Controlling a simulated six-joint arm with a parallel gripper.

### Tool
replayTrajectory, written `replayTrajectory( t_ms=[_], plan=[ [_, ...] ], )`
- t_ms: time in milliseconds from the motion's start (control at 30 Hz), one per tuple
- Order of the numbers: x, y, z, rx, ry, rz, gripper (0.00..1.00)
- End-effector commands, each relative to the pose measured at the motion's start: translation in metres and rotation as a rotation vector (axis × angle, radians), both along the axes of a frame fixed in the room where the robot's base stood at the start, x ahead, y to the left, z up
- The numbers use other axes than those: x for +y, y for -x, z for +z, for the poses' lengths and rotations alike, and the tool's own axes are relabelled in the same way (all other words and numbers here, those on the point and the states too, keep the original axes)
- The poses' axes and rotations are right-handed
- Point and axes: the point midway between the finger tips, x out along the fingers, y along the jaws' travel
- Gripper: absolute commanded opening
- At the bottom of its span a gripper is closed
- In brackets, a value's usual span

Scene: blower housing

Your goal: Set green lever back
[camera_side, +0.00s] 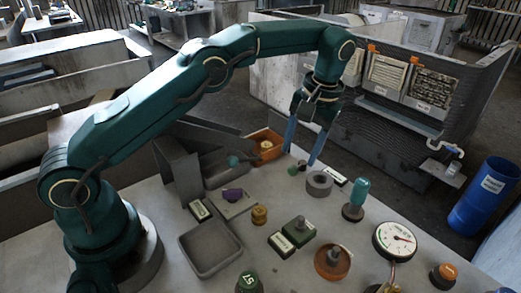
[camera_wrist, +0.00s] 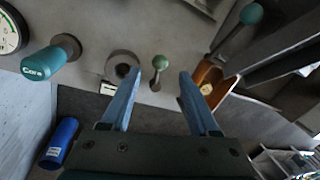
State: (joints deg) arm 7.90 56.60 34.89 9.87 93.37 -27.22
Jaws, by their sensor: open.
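My gripper (camera_side: 300,158) points down over the far part of the table, open and empty. In the wrist view its fingertips (camera_wrist: 159,72) stand apart on either side of the knob. I cannot tell how high they are above it.
A grey ring (camera_side: 319,184) stands close beside the lever. A teal handle (camera_side: 355,190) and a dial gauge (camera_side: 395,240) stand to the right. An orange bin (camera_side: 252,138) is behind to the left. Another green-knobbed lever (camera_wrist: 250,14) shows in the wrist view.

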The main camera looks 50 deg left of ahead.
Motion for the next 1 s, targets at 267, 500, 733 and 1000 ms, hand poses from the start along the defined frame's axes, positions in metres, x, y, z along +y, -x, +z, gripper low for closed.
replayTrajectory(
  t_ms=[267,500,733,1000],
  plan=[
    [-0.017,0.005,-0.009,0.012,0.075,0.092,0.00],
    [-0.008,0.025,-0.009,0.131,0.374,0.619,0.00],
    [0.050,0.030,0.018,0.197,0.674,1.295,0.00],
    [0.105,0.039,0.034,0.153,0.784,1.560,0.00]
  ],
)
